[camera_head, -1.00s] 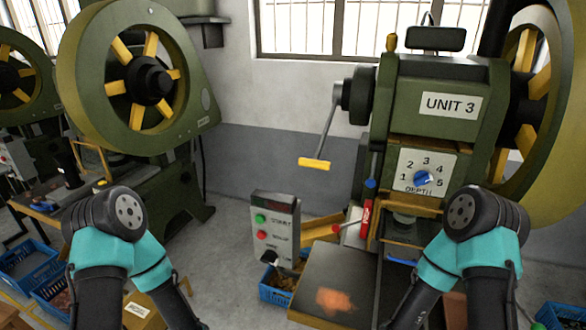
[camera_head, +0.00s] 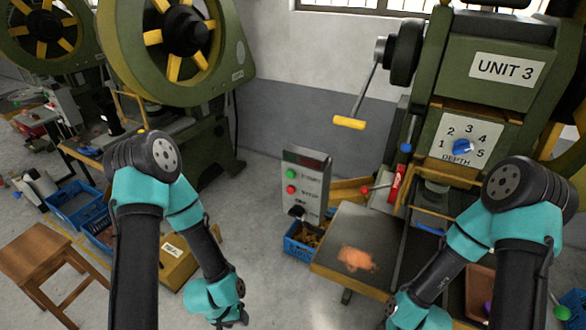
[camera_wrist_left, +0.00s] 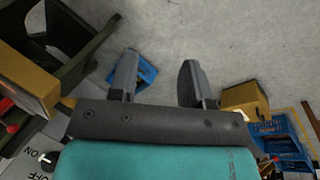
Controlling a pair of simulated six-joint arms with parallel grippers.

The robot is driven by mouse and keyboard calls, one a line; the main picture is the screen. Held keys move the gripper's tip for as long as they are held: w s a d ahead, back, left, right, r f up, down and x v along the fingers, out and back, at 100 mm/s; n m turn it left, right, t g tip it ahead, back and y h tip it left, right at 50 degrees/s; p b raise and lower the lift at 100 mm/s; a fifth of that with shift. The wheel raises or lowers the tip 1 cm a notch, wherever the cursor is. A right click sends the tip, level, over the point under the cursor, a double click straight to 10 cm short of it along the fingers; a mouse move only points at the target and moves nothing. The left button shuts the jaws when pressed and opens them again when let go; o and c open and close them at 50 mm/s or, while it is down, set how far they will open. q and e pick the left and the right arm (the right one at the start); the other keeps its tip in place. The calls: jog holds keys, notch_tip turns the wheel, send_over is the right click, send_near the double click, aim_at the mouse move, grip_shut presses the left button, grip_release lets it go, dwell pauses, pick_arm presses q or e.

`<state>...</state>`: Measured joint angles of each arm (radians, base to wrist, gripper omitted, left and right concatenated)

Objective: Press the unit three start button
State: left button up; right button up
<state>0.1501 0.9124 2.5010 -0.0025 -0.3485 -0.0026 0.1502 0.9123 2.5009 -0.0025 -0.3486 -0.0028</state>
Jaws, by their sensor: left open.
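The unit three control box (camera_head: 313,198) stands beside the Unit 3 press (camera_head: 478,95) in the head view. Its green start button (camera_head: 290,174) sits above a red stop button (camera_head: 291,189). My left gripper (camera_head: 236,318) is at the bottom edge of the head view, lower and to the left of the box, and not touching it. The left wrist view shows its two fingers (camera_wrist_left: 157,78) apart with nothing between them, pointing over the floor. My right arm reaches down at the right, and its gripper is below the frame.
A blue crate (camera_head: 299,250) is below the control box. The press table (camera_head: 350,230) with an orange patch is right of it. A wooden stool (camera_head: 50,248) and a cardboard box (camera_head: 180,262) are on the left. A panel marked ON and OFF (camera_wrist_left: 25,165) shows in the left wrist view.

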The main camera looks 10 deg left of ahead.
pick_arm(q)
jog(key=shift+c, duration=0.4)
grip_shut()
dwell(1.4)
